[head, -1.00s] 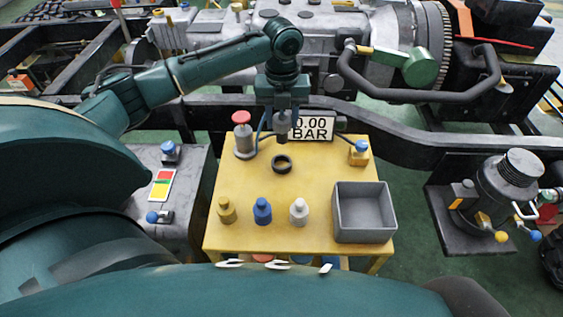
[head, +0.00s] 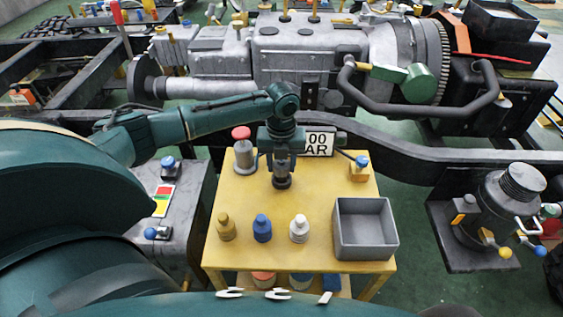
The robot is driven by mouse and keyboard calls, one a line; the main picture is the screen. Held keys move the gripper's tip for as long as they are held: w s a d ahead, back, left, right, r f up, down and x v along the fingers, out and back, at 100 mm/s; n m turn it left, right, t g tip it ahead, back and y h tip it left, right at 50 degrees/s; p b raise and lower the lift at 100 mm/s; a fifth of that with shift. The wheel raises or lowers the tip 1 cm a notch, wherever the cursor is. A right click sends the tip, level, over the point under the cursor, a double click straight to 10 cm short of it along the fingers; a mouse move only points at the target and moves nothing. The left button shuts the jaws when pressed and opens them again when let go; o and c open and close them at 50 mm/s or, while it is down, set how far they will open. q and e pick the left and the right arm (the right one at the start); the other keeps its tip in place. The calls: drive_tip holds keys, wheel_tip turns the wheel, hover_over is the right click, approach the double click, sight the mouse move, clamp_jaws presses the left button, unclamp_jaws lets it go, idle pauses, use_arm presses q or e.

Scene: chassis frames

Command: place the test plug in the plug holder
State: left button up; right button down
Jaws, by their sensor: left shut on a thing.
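My left gripper (head: 281,156) points down over the back middle of the yellow table (head: 330,185), shut on the grey test plug (head: 281,168). The plug is upright, its upper part between the fingers. The plug holder, a small dark ring (head: 282,184), lies directly below it on the table top. The plug's lower end meets the ring in this view; I cannot tell whether it is inside the ring or just above it. The gripper and plug hide the ring's back part. My right gripper is not in view.
A red-topped grey device (head: 243,155) stands close left of the gripper, a pressure display (head: 318,143) behind right. Brass (head: 226,228), blue (head: 262,230) and white (head: 299,230) fittings stand in front. A grey bin (head: 364,250) is front right. The table between is clear.

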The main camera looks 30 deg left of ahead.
use_arm(q)
drive_tip(key=o, duration=1.1)
drive_tip(key=shift+f, duration=0.1)
drive_tip(key=shift+c, duration=0.2)
wheel_tip(320, 180, up, 12)
drive_tip(key=shift+r+p, duration=0.2)
drive_tip(key=shift+p, duration=0.25)
